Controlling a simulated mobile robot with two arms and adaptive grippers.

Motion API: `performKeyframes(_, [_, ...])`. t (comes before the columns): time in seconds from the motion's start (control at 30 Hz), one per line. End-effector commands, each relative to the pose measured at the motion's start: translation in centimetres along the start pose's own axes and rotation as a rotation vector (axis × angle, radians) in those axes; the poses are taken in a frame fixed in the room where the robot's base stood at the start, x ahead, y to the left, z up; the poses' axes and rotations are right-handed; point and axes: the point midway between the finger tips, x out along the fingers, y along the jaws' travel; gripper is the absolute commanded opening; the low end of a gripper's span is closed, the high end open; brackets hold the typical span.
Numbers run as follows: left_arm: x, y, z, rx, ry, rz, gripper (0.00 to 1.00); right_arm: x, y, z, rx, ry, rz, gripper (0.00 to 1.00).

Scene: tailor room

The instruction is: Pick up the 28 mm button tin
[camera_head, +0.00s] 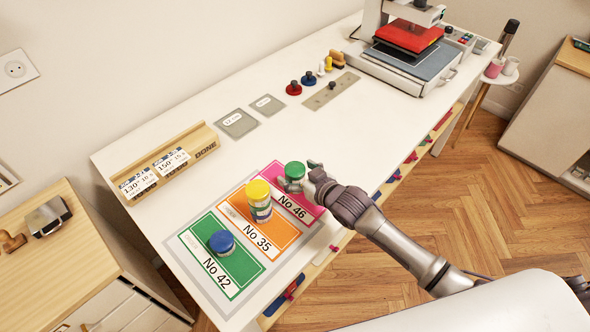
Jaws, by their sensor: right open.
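A tin with a green lid (294,170) is on the pink No 46 card (310,207). My right gripper (299,175) is at this tin, with its open fingers beside and around it; whether they touch it cannot be told. A yellow-lidded tin (259,190) stands on the orange No 35 card (284,237), and looks tall or stacked. A blue tin (221,242) sits on the green No 42 card (243,272). No 28 mm marking is readable on any tin. My left gripper is not in view.
Two grey plates (238,123) (267,105) lie behind the cards. Red and blue knobs (294,87) and a heat press (410,50) are farther back. The white tabletop (370,135) right of the cards is clear.

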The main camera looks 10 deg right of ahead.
Motion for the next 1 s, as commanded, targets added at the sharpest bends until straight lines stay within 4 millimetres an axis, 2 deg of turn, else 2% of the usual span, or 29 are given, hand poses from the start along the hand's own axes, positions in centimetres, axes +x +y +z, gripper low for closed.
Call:
performKeyframes(0.13, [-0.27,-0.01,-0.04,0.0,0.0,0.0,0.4,1.24,0.02,-0.09,-0.001,0.001,0.0,0.87])
performKeyframes(0.37, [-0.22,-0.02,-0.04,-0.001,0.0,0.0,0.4,1.38,0.0,0.01,-0.001,0.001,0.0,0.87])
performKeyframes(0.47, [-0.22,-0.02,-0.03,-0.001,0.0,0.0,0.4,1.37,0.0,0.01,-0.001,0.001,0.0,0.74])
performKeyframes(0.8, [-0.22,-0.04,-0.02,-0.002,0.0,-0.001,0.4,1.35,0.0,0.02,-0.001,0.001,0.0,0.18])
performKeyframes(1.0, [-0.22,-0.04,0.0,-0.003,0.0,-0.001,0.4,1.34,0.01,-0.04,-0.001,0.002,0.0,0.18])
